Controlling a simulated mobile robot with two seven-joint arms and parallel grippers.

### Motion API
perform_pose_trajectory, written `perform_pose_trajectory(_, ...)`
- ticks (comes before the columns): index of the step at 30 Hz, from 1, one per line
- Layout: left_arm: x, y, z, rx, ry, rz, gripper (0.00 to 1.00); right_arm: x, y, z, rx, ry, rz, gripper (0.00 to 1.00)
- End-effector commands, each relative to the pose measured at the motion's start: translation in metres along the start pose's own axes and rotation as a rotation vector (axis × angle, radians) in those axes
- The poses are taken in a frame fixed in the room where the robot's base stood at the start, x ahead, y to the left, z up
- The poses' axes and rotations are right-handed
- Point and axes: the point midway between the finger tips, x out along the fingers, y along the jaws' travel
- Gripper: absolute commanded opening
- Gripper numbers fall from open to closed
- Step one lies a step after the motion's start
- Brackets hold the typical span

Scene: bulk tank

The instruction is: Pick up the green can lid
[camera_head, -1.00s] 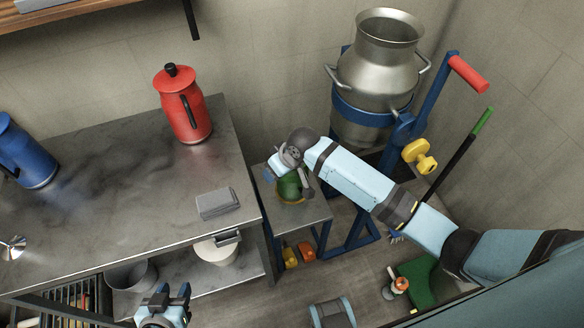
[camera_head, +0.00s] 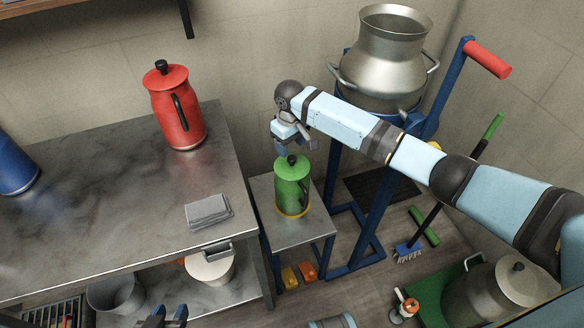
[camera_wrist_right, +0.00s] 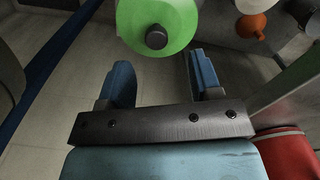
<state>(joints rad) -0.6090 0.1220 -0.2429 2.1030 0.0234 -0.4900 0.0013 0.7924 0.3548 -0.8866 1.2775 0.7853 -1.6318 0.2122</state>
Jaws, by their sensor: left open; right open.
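The green can (camera_head: 291,193) stands upright on a small metal stand, its green lid (camera_head: 291,166) on top with a dark knob. In the right wrist view the lid (camera_wrist_right: 170,18) and its knob lie at the top, just beyond the fingers. My right gripper (camera_head: 281,150) is open and empty, just above and beside the lid; its two blue fingers (camera_wrist_right: 160,70) are spread apart. Whether it touches the can is unclear, but a gap shows in the wrist view. My left gripper (camera_head: 165,318) is open and empty at the bottom edge, far from the can.
A large metal churn (camera_head: 385,62) in a blue frame stands behind my right arm. The stand (camera_head: 258,195) has little free room.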

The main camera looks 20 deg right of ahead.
Motion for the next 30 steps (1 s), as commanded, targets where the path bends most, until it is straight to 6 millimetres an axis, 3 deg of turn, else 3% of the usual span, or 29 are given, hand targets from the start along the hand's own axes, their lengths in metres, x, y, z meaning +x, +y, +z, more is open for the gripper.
perform_pose_trajectory(8,0.002,-0.002,0.004,0.010,-0.002,0.001,0.43,0.019,0.001,0.000,0.000,0.000,0.000,0.58)
perform_pose_trajectory(16,0.005,-0.002,0.009,0.017,0.002,0.001,0.43,0.058,0.005,0.001,0.001,-0.001,-0.001,0.58)
perform_pose_trajectory(24,0.003,-0.001,0.005,0.018,0.007,0.001,0.43,0.063,0.004,0.001,0.000,0.001,-0.001,0.58)
perform_pose_trajectory(26,0.003,-0.001,0.005,0.018,0.008,0.001,0.43,0.063,0.004,0.001,0.000,0.001,0.000,0.47)
perform_pose_trajectory(30,0.003,-0.001,0.005,0.017,0.008,0.002,0.43,0.062,0.004,0.001,0.000,0.001,0.000,0.15)
